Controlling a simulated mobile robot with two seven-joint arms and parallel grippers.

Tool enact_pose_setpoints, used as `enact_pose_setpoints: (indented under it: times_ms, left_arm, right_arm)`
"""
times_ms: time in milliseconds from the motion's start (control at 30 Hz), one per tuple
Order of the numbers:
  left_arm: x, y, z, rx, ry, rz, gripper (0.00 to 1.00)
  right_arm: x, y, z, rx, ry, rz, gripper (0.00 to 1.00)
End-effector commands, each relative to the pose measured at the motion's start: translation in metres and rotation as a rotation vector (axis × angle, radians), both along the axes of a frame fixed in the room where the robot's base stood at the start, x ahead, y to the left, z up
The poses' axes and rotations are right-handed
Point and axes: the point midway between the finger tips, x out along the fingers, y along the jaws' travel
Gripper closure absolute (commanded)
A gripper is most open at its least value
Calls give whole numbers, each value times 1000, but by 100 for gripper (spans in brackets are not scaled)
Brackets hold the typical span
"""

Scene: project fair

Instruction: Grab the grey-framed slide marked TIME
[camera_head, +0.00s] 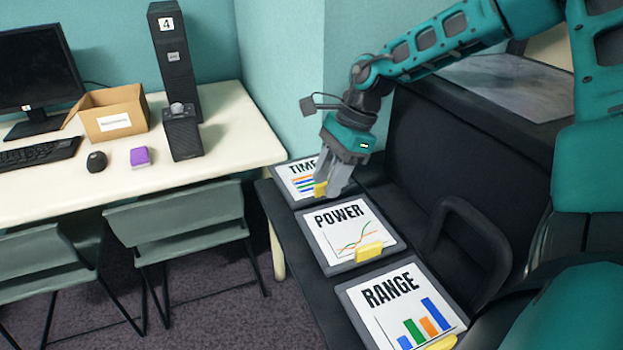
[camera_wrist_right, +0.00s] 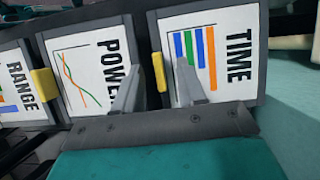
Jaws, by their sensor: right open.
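The grey-framed slide marked TIME (camera_head: 292,178) lies on a black bench at the far end of a row of slides, with coloured bars and a yellow tab (camera_head: 320,189) on its edge. My right gripper (camera_head: 333,192) is open over that tab's side and hides part of the slide. In the right wrist view the TIME slide (camera_wrist_right: 232,50) is at right and its yellow tab (camera_wrist_right: 158,72) shows between the open fingers of my right gripper (camera_wrist_right: 158,85). No contact with the tab is clear. My left gripper is not in view.
The POWER slide (camera_head: 335,222) and the RANGE slide (camera_head: 388,300) lie nearer on the black bench (camera_head: 300,255), each with a yellow tab. A black armrest (camera_head: 470,235) stands to the right. A white desk (camera_head: 225,120) and chairs (camera_head: 185,225) are at left.

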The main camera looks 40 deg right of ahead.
Motion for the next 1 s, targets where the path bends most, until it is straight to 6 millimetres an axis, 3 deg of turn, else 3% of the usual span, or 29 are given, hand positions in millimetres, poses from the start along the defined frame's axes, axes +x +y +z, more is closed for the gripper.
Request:
enact_pose_setpoints:
  times_ms: [267, 700, 1000]
  left_arm:
    - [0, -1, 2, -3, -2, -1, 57]
    - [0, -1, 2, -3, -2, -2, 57]
    - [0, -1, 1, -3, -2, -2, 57]
  right_arm:
    - [0, 2, -3, 0, 0, 0, 60]
    - [0, 1, -3, 0, 0, 0, 100]
    - [1, 1, -2, 0, -2, -1, 100]
